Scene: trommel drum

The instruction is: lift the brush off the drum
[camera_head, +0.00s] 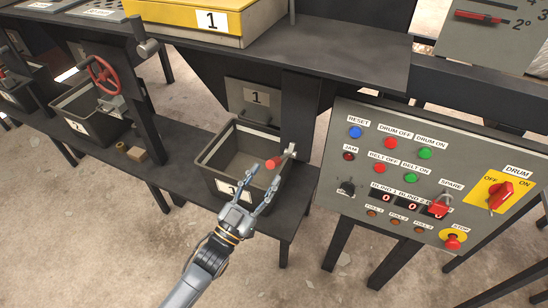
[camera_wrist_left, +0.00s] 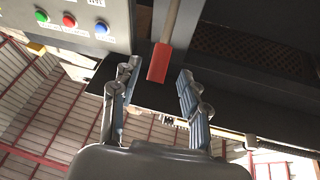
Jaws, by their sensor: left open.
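A lever with a red handle (camera_head: 273,162) sticks out from a metal bracket on the dark post, above the front of bin 1. My left gripper (camera_head: 265,174) is open in front of the bin, its two fingers spread with the tips near the red handle. In the left wrist view the red handle (camera_wrist_left: 158,64) hangs on a pale rod between and just beyond the fingertips of the left gripper (camera_wrist_left: 160,78). I see no clear contact. I cannot make out the brush or the drum in either view. My right gripper is not in view.
The grey bin (camera_head: 212,153) labelled 1 sits on a dark shelf behind the gripper. A control panel (camera_head: 345,215) with buttons and switches stands to the right. A red handwheel (camera_head: 103,76) and bin 2 (camera_head: 62,113) are at the left. The floor in front is clear.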

